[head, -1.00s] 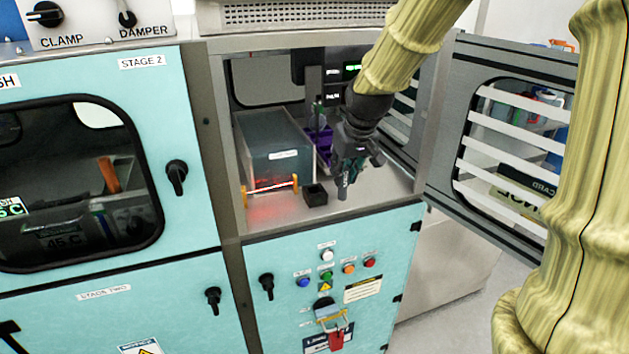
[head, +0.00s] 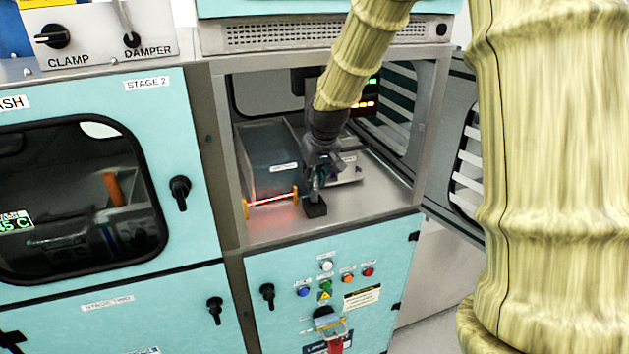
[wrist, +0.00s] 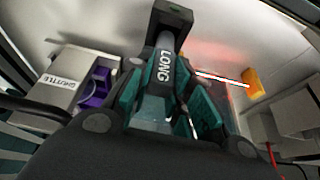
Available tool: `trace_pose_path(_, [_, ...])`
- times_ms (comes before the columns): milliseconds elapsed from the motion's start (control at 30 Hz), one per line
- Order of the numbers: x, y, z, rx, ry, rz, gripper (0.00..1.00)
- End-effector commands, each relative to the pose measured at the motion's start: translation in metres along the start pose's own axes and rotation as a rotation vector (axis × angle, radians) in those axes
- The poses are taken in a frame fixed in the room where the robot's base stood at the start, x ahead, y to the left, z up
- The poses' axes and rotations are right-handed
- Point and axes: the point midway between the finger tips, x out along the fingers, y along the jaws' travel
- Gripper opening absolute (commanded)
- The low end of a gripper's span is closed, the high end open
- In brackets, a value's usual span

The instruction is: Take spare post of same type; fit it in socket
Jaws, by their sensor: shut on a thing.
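My gripper (head: 315,182) is inside the open cabinet bay, directly above a small black socket block (head: 316,209) on the bay floor. In the wrist view my gripper (wrist: 180,100) is shut on a grey post marked LONG (wrist: 166,66). The post's far end meets the dark block (wrist: 173,14). I cannot tell whether the end is inside the socket or only over it. A grey box labelled SHUTTLE (wrist: 66,80) with purple slots (wrist: 95,88) lies to the left in the wrist view. In the head view it is partly hidden behind my gripper.
A red light beam (head: 270,200) runs between two orange posts, close left of the socket block. A grey labelled box (head: 268,150) stands behind it. The cabinet side frame (head: 430,130) and open door (head: 462,150) bound the right. Floor right of the block is clear.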

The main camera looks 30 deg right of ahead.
Motion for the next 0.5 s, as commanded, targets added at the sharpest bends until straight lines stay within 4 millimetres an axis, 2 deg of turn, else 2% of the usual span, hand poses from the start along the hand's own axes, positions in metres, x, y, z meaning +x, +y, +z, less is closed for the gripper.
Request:
trace_pose_path(233, [0.019, 0.001, 0.008, 0.001, -0.001, -0.001, 0.0])
trace_pose_path(500, [0.022, 0.0, 0.009, 0.001, 0.001, -0.001, 0.0])
